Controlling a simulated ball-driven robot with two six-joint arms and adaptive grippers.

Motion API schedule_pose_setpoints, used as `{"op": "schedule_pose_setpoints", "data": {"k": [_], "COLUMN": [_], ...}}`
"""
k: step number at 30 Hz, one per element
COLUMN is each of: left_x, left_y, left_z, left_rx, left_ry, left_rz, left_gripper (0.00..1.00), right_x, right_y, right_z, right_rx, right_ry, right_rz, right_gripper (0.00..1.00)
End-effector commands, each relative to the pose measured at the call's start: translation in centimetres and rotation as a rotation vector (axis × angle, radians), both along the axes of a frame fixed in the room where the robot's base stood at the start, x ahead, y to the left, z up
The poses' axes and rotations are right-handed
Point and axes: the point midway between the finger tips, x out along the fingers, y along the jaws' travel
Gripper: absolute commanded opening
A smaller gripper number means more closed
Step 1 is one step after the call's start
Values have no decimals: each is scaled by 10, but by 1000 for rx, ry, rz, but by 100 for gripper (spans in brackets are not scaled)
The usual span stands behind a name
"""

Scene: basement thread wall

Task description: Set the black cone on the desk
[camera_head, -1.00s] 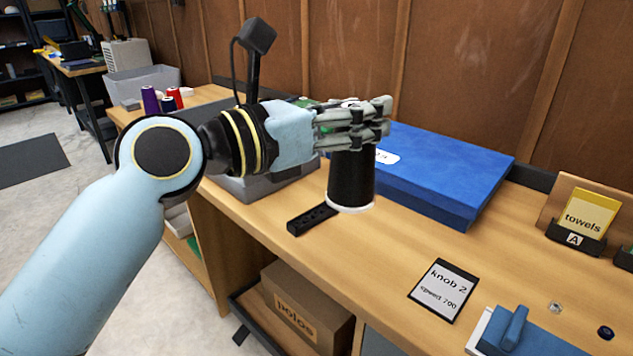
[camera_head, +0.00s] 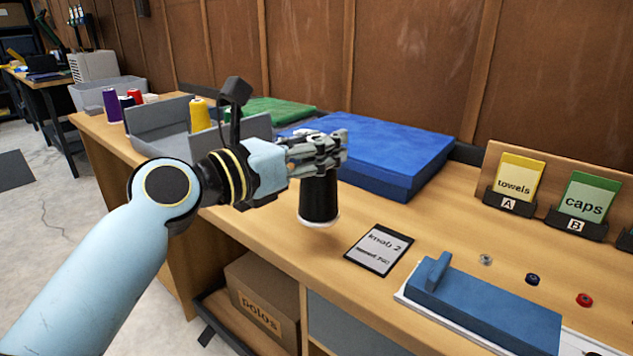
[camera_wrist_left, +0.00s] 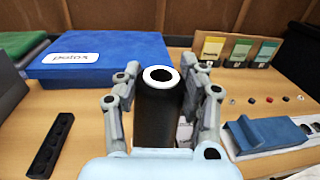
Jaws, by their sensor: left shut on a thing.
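The black cone (camera_head: 319,199) is a dark thread cone with a white base rim. It is upright in my left gripper (camera_head: 330,150), low over the wooden desk (camera_head: 250,222); I cannot tell whether its base touches the desk. In the left wrist view the cone (camera_wrist_left: 158,112) stands between the two fingers of my left gripper (camera_wrist_left: 160,95), its white ring top facing the camera. The fingers are shut on it. My right gripper is not in view.
A blue box (camera_head: 385,150) lies behind the cone. A grey tray (camera_head: 165,128) with a yellow cone (camera_head: 199,115) is at left. A black slotted strip (camera_wrist_left: 52,146) lies nearby.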

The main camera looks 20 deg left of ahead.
Motion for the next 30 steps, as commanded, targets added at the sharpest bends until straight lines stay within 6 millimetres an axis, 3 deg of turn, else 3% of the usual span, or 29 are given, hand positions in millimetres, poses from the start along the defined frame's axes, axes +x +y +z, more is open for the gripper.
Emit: {"op": "schedule_pose_setpoints", "data": {"k": [6,10,16,27,28,30], "left_x": [26,27,27,27,27,27], "left_y": [3,3,3,3,3,3], "left_z": [-16,-26,-58,-59,-59,-58], "left_rx": [0,-2,-1,-1,-1,0], "left_ry": [-1,1,3,0,0,0], "left_rz": [0,-1,0,-1,-1,-1], "left_gripper": [0,0,0,0,43,52], "right_x": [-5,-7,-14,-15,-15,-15], "right_y": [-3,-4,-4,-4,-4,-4], "right_z": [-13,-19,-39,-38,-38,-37], "right_rx": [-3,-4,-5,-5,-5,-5], "right_ry": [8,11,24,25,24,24], "right_rz": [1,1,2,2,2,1], "right_gripper": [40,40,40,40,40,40]}}
